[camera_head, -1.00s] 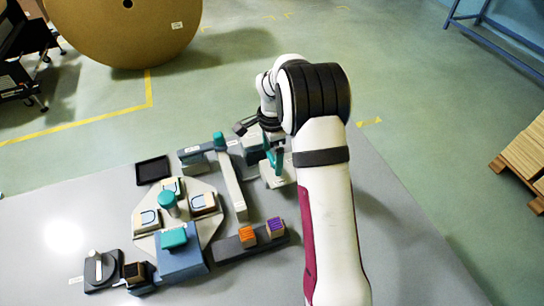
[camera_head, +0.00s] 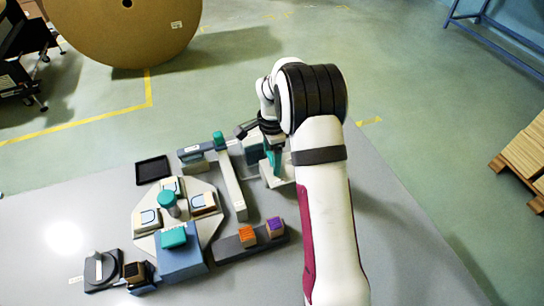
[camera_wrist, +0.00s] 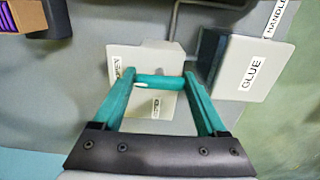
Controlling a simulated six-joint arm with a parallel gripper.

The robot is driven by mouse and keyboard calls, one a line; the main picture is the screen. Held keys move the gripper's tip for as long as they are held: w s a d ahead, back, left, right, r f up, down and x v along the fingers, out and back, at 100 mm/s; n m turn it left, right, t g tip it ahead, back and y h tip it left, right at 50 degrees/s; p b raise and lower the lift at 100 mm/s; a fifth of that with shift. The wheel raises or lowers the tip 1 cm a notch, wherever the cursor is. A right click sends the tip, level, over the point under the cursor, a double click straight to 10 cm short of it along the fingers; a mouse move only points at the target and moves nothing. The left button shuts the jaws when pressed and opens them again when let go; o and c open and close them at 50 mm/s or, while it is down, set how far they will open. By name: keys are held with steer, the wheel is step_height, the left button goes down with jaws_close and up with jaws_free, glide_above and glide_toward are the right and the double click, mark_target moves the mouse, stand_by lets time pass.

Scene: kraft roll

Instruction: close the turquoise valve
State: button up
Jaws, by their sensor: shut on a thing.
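My gripper (camera_wrist: 160,84) has turquoise fingers and is shut on the turquoise valve handle (camera_wrist: 158,82), a short bar that lies crosswise between the fingertips in the wrist view. The handle is over a pale valve plate (camera_wrist: 145,57). One label, apparently "OPEN", is by the bar's left end; a second label, too small to read surely, is below the bar. In the head view my gripper (camera_head: 273,158) is above the pale plate (camera_head: 281,192), beside my arm. The handle cannot be told apart from the fingers there.
A grey box labelled GLUE (camera_wrist: 248,72) stands to the right in the wrist view. In the head view, a long pale bar (camera_head: 230,185), orange cube (camera_head: 247,236), purple cube (camera_head: 275,227) and octagonal fixture (camera_head: 150,240) are left of my arm. The table right of it is clear.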

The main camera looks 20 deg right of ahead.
steer(key=shift+n, duration=0.3)
steer(key=n, duration=0.3)
steer(key=shift+n, duration=0.3)
steer(key=n, duration=0.4)
steer(key=shift+n, duration=0.3)
steer(key=n, duration=0.4)
steer(key=shift+n, duration=2.5)
steer(key=shift+w, duration=0.1)
steer(key=o, duration=1.3)
